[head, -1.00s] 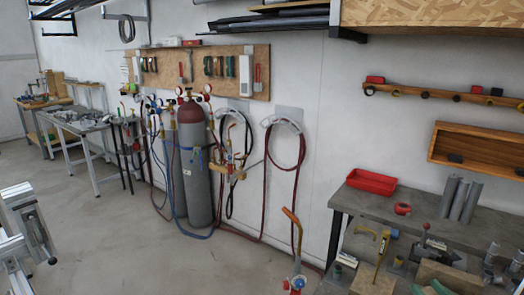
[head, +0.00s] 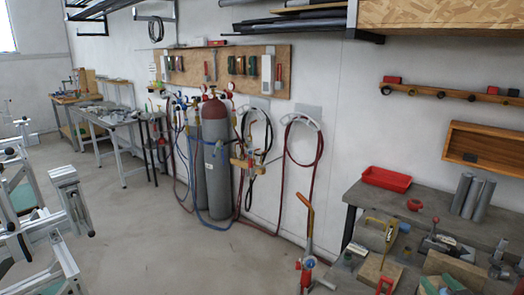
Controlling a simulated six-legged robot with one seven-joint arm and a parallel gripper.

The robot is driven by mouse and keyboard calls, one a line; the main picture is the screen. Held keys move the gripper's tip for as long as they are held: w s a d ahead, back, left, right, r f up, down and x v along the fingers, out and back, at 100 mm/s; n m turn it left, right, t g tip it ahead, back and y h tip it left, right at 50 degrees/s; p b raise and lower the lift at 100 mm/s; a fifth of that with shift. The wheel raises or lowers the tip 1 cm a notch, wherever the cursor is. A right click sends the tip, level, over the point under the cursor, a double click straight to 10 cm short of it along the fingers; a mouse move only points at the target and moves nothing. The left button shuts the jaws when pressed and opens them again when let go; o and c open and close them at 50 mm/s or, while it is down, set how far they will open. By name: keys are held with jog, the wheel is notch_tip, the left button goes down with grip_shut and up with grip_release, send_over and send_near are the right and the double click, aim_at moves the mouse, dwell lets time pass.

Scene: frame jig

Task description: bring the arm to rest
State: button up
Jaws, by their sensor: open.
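My arm and my gripper do not show in the head view, so I cannot see how the jaws stand or whether anything is between them. The metal frame jig (head: 68,200) stands at the left edge, made of pale aluminium bars with dark clamp parts. Only part of it is in the picture.
Grey and dark-red gas cylinders (head: 216,160) with hoses stand against the wall. A workbench (head: 425,208) with a red tray (head: 386,179), tubes and tools fills the right. Grey tables (head: 110,118) stand at the back left. The floor (head: 160,255) between is clear.

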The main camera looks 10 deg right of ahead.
jog(key=w+a+r+m+g+h, duration=0.1)
jog(key=w+a+r+g+h, duration=0.2)
jog(key=w+a+r+g, duration=0.45)
jog(key=s+a+f+n+g+y, duration=0.1)
jog(key=s+a+y, duration=0.2)
jog(key=a, duration=0.9)
jog(key=s+a+f+g+y, duration=0.1)
jog(key=s+a+g+y, duration=0.1)
jog(key=s+a, duration=0.7)
jog(key=a, duration=0.4)
jog(key=shift+s+f+n+y, duration=0.15)
jog(key=shift+f+n+y, duration=0.05)
jog(key=shift+n+y, duration=0.2)
